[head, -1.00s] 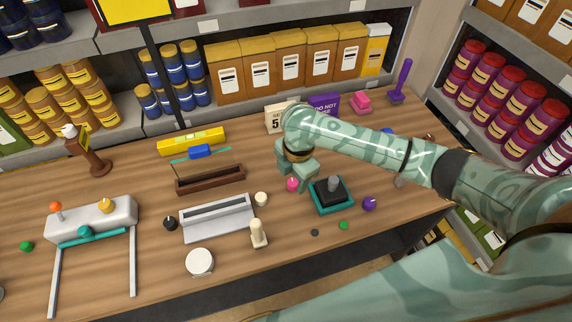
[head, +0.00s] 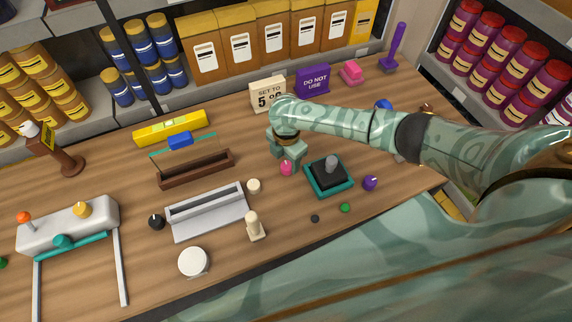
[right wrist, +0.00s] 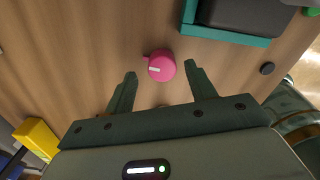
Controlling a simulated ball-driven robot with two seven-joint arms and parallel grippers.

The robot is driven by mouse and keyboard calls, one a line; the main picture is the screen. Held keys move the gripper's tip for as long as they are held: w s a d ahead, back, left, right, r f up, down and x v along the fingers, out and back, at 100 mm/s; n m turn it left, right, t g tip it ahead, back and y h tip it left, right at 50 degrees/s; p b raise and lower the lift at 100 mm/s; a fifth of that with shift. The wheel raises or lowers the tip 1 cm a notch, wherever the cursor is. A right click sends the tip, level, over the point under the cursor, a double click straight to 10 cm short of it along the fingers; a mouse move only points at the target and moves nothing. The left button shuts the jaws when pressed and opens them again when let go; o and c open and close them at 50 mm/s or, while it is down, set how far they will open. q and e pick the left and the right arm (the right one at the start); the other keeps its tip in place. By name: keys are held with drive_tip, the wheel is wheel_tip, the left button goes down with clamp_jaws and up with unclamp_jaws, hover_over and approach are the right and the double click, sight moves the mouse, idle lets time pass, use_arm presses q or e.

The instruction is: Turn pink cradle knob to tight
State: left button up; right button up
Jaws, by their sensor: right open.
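The pink knob (head: 286,168) stands on the wooden table, left of a teal base with a dark block. It also shows in the right wrist view (right wrist: 161,67) as a round pink cap with a small white label and a short pointer at its left. My right gripper (head: 287,152) is right at the knob in the head view. In the right wrist view the right gripper (right wrist: 160,73) is open and empty. Its two fingertips are to the left and right of the knob, with a gap on each side. My left gripper is not in view.
The teal base (head: 329,189) with its grey post is close on the right. A purple knob (head: 370,183) and a cream knob (head: 254,186) stand nearby. Behind are a "SET TO 5" sign (head: 268,94) and a purple "DO NOT USE" sign (head: 313,80). A grey tray (head: 207,213) lies left.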

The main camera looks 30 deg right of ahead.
drive_tip(key=shift+s+f, duration=0.2)
drive_tip(key=shift+f, duration=0.65)
drive_tip(key=shift+w+f, duration=0.1)
drive_tip(key=shift+f, duration=0.1)
drive_tip(key=c, duration=1)
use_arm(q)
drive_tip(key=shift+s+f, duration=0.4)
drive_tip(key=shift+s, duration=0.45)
use_arm(e)
drive_tip(key=shift+o, duration=0.2)
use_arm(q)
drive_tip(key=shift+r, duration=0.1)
